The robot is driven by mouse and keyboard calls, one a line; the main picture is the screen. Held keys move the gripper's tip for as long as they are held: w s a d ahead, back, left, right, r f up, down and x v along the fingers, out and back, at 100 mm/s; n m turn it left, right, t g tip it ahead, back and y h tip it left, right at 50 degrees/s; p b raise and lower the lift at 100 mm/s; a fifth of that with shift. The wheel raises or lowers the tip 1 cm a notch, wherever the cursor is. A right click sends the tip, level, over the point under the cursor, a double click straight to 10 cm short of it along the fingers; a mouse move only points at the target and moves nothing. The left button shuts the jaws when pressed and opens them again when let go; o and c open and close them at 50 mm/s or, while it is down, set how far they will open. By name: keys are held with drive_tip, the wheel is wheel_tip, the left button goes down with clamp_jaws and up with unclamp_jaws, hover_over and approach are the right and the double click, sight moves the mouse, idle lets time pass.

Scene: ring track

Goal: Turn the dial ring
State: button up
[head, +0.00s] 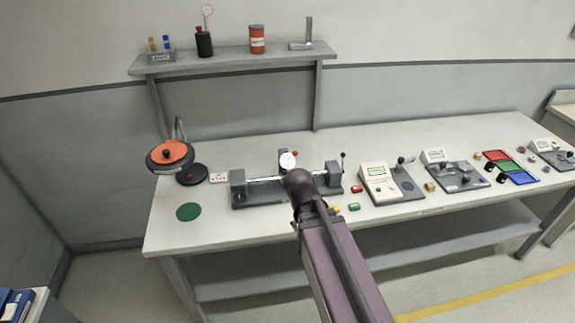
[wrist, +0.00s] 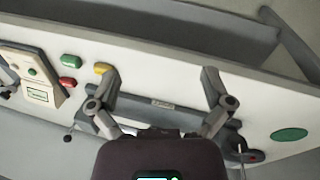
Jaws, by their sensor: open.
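A white round dial (head: 288,160) with a dark surround stands on the grey bench fixture (head: 262,200), behind its horizontal shaft. A small red knob (head: 295,153) is at its upper right. In the wrist view, part of the grey fixture (wrist: 165,107) shows between the fingers, but the dial cannot be made out and is probably behind my gripper's body. My gripper (wrist: 160,78) is open, with its two fingers wide apart and nothing between them, above the fixture. In the head view my arm hides the gripper and the middle of the fixture.
A green disc (head: 188,212) lies at the table's left, near an orange-topped lamp (head: 170,153). A shelf (head: 235,58) hangs above the back.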

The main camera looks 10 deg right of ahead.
drive_tip(key=w+f+n+t+h+b, duration=0.2)
drive_tip(key=w+n+h+b, duration=0.1)
drive_tip(key=w+n+b, duration=0.15)
drive_tip(key=n+t+h+b, duration=0.8)
drive_tip(key=n+t+b, duration=0.15)
drive_tip(key=n, duration=0.55)
approach(286, 162)
drive_tip(key=v, duration=0.2)
drive_tip(key=shift+s+a+m, duration=0.15)
drive_tip(key=shift+s+m, duration=0.1)
drive_tip(key=shift+s, duration=0.1)
drive_tip(key=x, duration=1.3)
drive_tip(key=shift+w+d, duration=0.25)
drive_tip(key=shift+w, duration=0.1)
